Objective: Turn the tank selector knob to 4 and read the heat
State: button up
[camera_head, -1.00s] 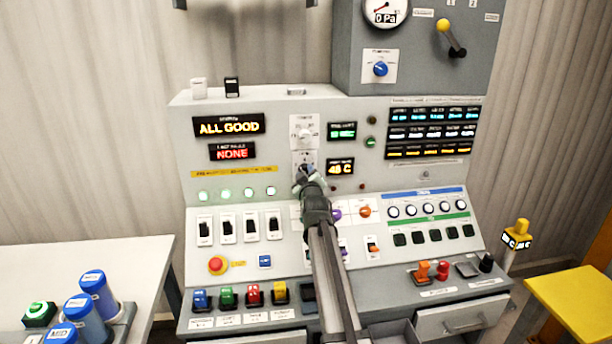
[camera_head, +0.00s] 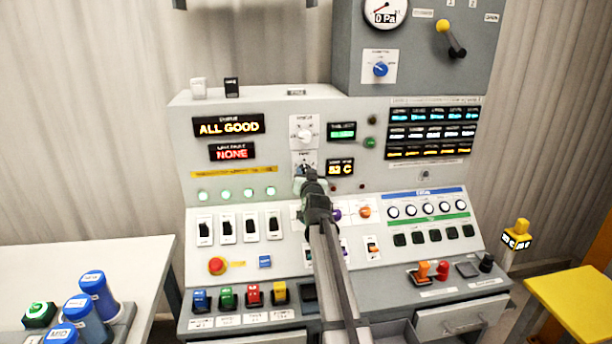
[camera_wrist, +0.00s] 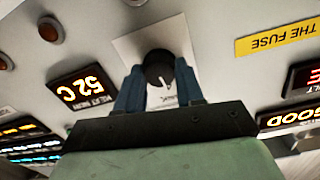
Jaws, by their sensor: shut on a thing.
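The black tank selector knob (camera_wrist: 158,66) sits on a white label plate (camera_wrist: 135,48), with a white pointer line slanting to the lower right in the wrist view. My gripper (camera_wrist: 160,84) has its two blue-grey fingers on either side of the knob, shut on it. In the head view my gripper (camera_head: 306,174) covers most of the knob, and the numbers around it cannot be read. The heat display (camera_wrist: 82,90) shows 52 C in orange in the wrist view; it also shows right of the knob in the head view (camera_head: 341,168).
A second, white knob (camera_head: 304,134) is just above. A green-lit display (camera_head: 342,131) is to its right. The status display (camera_head: 228,126) reads ALL GOOD, and the one below (camera_head: 232,152) reads NONE. Switches (camera_head: 240,228) and a red button (camera_head: 217,265) lie lower left.

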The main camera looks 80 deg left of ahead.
jog(key=shift+m, duration=0.5)
jog(key=o, duration=1)
jog(key=shift+o, duration=0.2)
jog(key=d, duration=1.4)
jog(key=shift+r, duration=0.25)
jog(key=shift+s+a, duration=0.1)
